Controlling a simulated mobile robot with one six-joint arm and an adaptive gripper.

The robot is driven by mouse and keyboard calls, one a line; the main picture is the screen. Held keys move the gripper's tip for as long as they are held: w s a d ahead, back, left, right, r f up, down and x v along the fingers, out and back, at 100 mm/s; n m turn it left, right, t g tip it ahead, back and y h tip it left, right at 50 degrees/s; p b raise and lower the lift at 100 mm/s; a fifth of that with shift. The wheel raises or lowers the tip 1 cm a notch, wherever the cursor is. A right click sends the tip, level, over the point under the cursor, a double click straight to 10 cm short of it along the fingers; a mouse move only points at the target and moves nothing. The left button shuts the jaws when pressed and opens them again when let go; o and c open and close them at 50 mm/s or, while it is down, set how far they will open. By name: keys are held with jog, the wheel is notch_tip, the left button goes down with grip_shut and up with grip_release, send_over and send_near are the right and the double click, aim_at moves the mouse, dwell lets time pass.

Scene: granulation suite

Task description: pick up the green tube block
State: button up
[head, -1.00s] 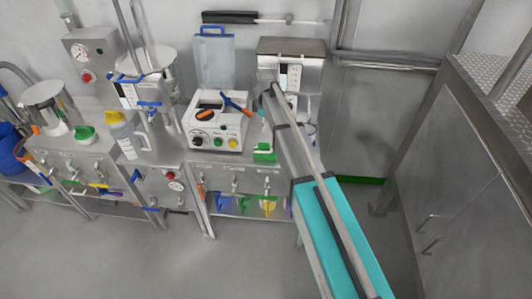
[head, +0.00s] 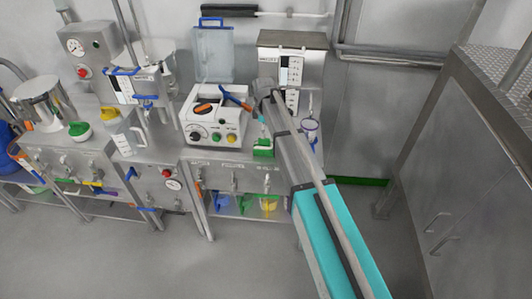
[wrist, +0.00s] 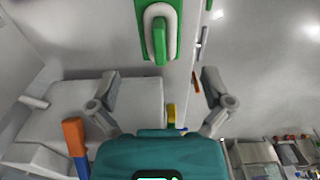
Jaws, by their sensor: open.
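The green tube block (head: 263,148) stands on the steel bench, just right of the white box machine and below the end of my arm in the head view. In the wrist view, a green block with a pale oval loop (wrist: 172,52) shows at the top edge, cut off by the frame; it appears to be the same block. My gripper (wrist: 160,76) is open, with its two fingers spread wide and nothing between them. The block lies beyond the fingertips, apart from them. In the head view my gripper is mostly hidden by my arm.
The white machine (head: 213,122), with an orange-handled tool on it, stands close on the left. A steel unit with a panel (head: 292,52) stands behind. A tall steel cabinet (head: 455,170) stands far right.

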aim_at(265, 147)
jog(key=shift+f+b, duration=0.8)
jog(key=shift+f, duration=0.35)
jog(key=shift+f+b, duration=2.6)
jog(key=shift+s+d+r, duration=0.1)
jog(key=shift+s+r, duration=0.05)
jog(key=shift+r, duration=0.05)
grip_shut()
